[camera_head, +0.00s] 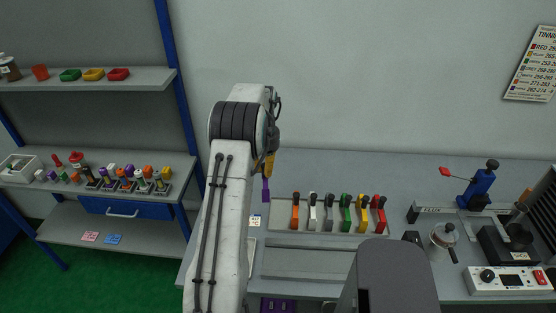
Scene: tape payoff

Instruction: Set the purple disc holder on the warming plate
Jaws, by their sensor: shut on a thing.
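A slim purple piece (265,190), which looks like the purple disc holder, hangs upright just past the end of my arm, over the left part of the bench. My gripper (269,168) shows only as a small dark and yellow part above it; the arm hides most of it. It is shut on the purple piece. A dark block with a round top (507,243) at the bench's right looks like the warming plate. The purple piece is far to its left.
A grey rack (279,223) holds orange, white, grey, green, yellow and red holders in a row. A metal pot (443,239), blue stand (477,188) and control box (509,281) surround the dark block. Shelves (110,79) stand left. Bare bench lies behind the rack.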

